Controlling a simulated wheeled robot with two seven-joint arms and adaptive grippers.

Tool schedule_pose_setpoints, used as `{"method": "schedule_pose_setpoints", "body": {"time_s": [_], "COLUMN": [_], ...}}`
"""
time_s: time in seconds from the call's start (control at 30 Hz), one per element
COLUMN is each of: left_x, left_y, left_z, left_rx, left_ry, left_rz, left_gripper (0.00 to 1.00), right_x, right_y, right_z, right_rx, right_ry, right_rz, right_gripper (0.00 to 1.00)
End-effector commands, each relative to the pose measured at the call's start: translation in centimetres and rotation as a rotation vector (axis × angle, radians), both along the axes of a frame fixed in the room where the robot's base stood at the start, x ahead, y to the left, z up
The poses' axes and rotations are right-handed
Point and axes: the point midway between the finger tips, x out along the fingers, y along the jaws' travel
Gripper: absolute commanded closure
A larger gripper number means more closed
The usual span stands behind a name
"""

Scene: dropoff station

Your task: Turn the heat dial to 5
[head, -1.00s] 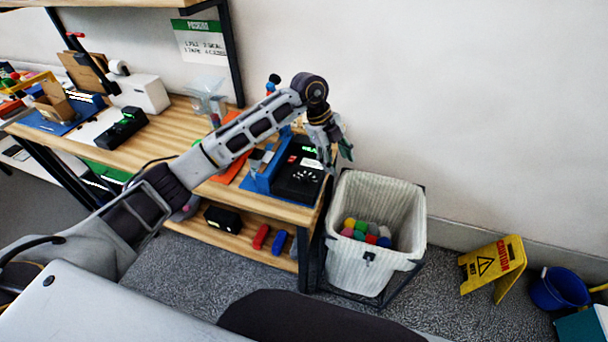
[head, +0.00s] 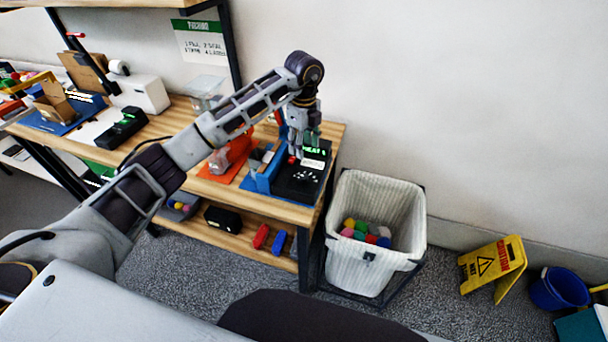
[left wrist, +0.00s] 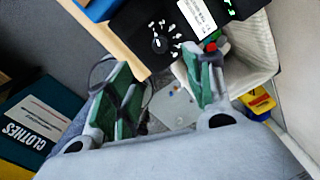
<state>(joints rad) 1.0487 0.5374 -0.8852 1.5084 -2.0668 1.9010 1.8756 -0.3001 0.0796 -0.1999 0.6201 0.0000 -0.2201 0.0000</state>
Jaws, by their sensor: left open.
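The black heat unit (head: 301,182) sits in a blue holder (head: 262,178) at the right end of the wooden bench. Its green display (head: 314,150) reads HEAT with a digit too small to be sure of. The heat dial (left wrist: 159,44) is a black knob ringed by white marks in the left wrist view; its pointer setting is unclear. My left gripper (head: 300,147) is open above the unit's back part, fingers downward. In the left wrist view its green-padded fingers (left wrist: 163,66) are apart with nothing between them. A red knob or button (left wrist: 211,46) shows beside the right finger's tip; contact is unclear.
A white laundry basket (head: 345,267) with several coloured balls stands right of the bench. An orange tool on an orange mat (head: 226,174) lies left of the unit. A yellow caution sign (head: 493,266) and blue bucket (head: 559,289) stand on the floor at right. A wall is behind.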

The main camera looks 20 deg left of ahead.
Motion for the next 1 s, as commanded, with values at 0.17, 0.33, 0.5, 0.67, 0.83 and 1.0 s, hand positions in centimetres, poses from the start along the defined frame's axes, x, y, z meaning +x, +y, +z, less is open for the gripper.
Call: {"method": "schedule_pose_setpoints", "body": {"time_s": [0.17, 0.33, 0.5, 0.67, 0.83, 1.0], "left_x": [-0.1, -0.1, -0.1, -0.1, -0.1, -0.1], "left_y": [0.0, 0.0, 0.0, -0.1, -0.1, 0.0], "left_z": [-1.3, -3.3, -5.5, -7.6, -9.9, -11.8], "left_rx": [-0.001, -0.001, -0.001, -0.001, -0.002, -0.001], "left_ry": [0.003, 0.004, 0.004, 0.004, 0.003, 0.003], "left_rz": [0.0, 0.0, -0.001, -0.001, -0.001, -0.001], "left_gripper": [0.48, 0.48, 0.48, 0.48, 0.48, 0.48], "right_x": [0.0, 0.0, 0.0, 0.0, 0.0, 0.0], "right_y": [0.0, 0.0, 0.0, 0.0, 0.0, 0.0], "right_z": [0.3, 0.7, 1.1, 1.4, 1.8, 2.1], "right_rx": [0.0, 0.0, 0.0, 0.0, 0.0, 0.0], "right_ry": [0.0, 0.0, 0.0, 0.0, 0.0, 0.0], "right_rz": [0.0, 0.0, 0.0, 0.0, 0.0, 0.0], "right_gripper": [1.0, 1.0, 1.0, 1.0, 1.0, 1.0]}}
